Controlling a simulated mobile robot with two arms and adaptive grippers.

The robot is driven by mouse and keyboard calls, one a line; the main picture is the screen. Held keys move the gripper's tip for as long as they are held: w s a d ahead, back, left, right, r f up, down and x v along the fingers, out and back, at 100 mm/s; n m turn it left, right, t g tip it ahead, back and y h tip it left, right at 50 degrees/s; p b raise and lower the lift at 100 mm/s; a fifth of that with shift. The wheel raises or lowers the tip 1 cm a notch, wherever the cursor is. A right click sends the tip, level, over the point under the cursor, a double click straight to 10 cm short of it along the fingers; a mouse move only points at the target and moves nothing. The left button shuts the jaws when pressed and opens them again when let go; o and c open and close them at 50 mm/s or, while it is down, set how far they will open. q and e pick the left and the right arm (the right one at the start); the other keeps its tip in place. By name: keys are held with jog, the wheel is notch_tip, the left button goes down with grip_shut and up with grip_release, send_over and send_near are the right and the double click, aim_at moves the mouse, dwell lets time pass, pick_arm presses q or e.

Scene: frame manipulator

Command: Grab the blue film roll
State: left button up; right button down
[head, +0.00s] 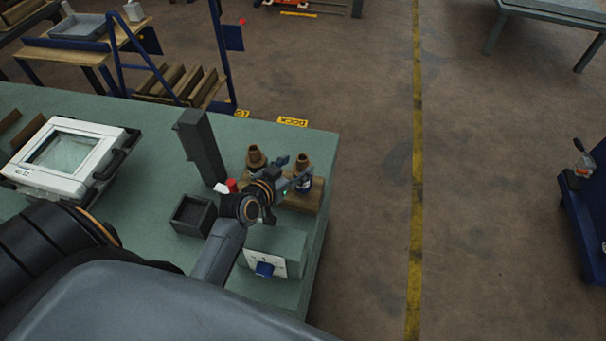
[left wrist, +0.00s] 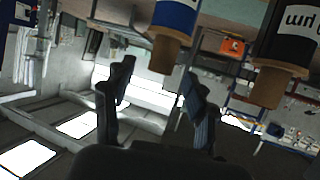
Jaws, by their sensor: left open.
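Two film rolls with brown ends stand on a wooden block at the table's right side. In the left wrist view, which is upside down, the blue film roll (left wrist: 175,16) has a blue band and a brown core. It appears to be the right-hand roll in the head view (head: 303,164), its lower part partly covered by my gripper. The other roll (head: 256,158) is black with a white label in the left wrist view (left wrist: 284,48). My left gripper (head: 293,173) is open beside the rolls, with nothing between its fingers (left wrist: 158,78). My right gripper is not in view.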

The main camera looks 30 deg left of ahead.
aim_at(299, 163)
pick_arm(q)
jog(key=shift+w+f+p, duration=0.25)
jog(key=shift+w+p, duration=0.05)
jog(key=shift+w, duration=0.3)
jog(key=x, duration=0.3)
jog(key=shift+a+f, duration=0.1)
jog(key=shift+f, duration=0.1)
jog(key=shift+w+f, duration=0.15)
jog(key=shift+w, duration=0.15)
jog(key=shift+c, duration=0.4)
jog(key=c, duration=1.1)
grip_shut()
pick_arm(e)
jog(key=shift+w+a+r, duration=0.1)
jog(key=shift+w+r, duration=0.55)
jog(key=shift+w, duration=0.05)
